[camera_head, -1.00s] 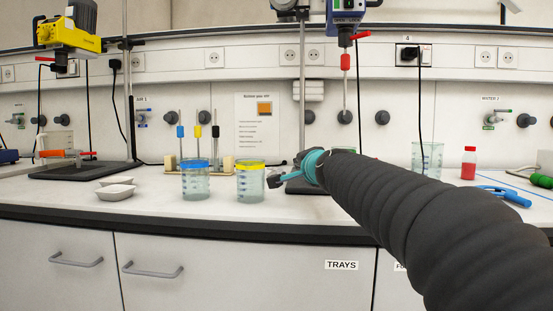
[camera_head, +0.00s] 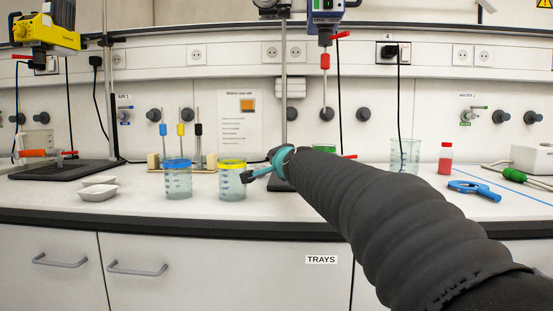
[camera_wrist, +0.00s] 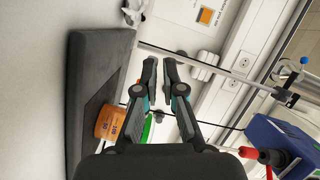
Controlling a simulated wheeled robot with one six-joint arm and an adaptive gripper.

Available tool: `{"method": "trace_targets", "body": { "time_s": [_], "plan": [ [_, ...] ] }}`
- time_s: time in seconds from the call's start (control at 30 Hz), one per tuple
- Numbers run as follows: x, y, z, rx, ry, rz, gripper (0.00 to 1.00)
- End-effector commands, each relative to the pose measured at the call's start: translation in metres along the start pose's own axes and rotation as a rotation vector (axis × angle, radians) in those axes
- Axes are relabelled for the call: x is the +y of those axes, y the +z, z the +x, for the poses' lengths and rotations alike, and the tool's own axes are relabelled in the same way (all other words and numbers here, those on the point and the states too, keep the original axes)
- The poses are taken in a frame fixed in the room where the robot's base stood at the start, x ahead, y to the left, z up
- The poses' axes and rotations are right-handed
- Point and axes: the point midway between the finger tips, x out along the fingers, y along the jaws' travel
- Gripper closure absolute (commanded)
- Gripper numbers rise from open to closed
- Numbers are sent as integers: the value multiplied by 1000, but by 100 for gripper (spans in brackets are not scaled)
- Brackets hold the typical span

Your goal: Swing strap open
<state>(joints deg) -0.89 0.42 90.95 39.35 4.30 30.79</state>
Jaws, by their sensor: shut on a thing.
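My gripper (camera_head: 250,176) is at the end of my dark arm, just right of the yellow-rimmed beaker in the head view. In the wrist view its fingers (camera_wrist: 161,62) are nearly closed, with a narrow gap between the tips. What they hold cannot be made out. A beaker with a green rim (camera_wrist: 148,128) and an orange band (camera_wrist: 110,122) show beside the fingers. The green rim also shows behind my arm in the head view (camera_head: 324,147). A red tip (camera_head: 350,156) sticks out right of it. Most of any strap there is hidden by my arm.
A blue-rimmed beaker (camera_head: 177,178) and a yellow-rimmed beaker (camera_head: 232,178) stand close left of my gripper. A dark stand base (camera_wrist: 98,55) and a vertical rod (camera_head: 284,95) are near it. White dishes (camera_head: 98,191) lie farther left. A blue stirrer motor (camera_wrist: 270,142) hangs above.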

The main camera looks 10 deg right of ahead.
Motion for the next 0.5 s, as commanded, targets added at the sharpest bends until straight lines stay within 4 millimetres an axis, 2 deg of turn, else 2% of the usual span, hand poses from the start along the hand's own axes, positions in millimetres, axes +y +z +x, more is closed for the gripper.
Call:
{"method": "trace_targets", "body": {
  "time_s": [0.1, 0.23, 0.5],
  "plan": [
    [1, 4, 1, -8, 2, 1, 100],
    [0, 4, -10, -8, 1, 1, 100],
    [0, -4, -59, 5, 0, 2, 100]
  ]
}}
